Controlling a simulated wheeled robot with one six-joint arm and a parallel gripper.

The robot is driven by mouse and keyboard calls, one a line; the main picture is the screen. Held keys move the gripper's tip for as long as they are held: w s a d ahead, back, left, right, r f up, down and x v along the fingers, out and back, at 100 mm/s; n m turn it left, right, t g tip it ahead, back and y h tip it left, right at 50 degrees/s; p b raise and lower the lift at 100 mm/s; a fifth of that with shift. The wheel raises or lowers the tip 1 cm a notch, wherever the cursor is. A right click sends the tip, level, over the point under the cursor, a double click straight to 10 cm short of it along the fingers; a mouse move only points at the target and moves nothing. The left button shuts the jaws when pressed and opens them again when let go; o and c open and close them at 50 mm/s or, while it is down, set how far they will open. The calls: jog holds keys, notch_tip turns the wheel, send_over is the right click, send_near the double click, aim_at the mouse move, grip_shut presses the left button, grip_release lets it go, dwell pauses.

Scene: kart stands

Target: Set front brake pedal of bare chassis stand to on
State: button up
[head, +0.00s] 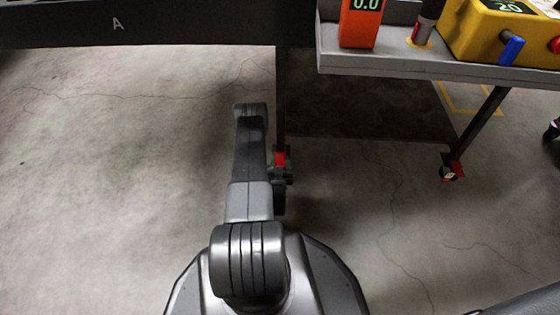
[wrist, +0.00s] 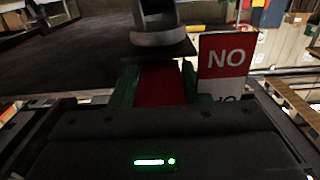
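A dark stand leg (head: 281,100) comes down to a caster (head: 280,190) with a red brake pedal (head: 280,159), just right of my arm in the head view. My gripper (wrist: 158,85) shows in the wrist view with two green fingers spread apart. A red part (wrist: 161,84), apparently the pedal, lies between them, below a dark round caster piece (wrist: 155,28). I cannot tell whether the fingers touch it. A red and white panel (wrist: 227,57) lettered "NO" stands right of the fingers. My gripper is hidden in the head view.
A black stand edge marked A (head: 118,24) crosses the top left. A grey-edged top (head: 440,70) at the right holds an orange display box (head: 361,22) and a yellow box (head: 505,30). Another caster (head: 450,172) stands right. The floor at left is clear.

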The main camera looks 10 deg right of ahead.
grip_shut()
jog(key=shift+f+t, duration=0.3)
jog(key=shift+t, duration=0.3)
jog(key=o, duration=0.5)
grip_release()
jog(key=shift+p+v, duration=0.45)
jog(key=shift+v, duration=3.3)
jog(key=shift+a+f, duration=0.1)
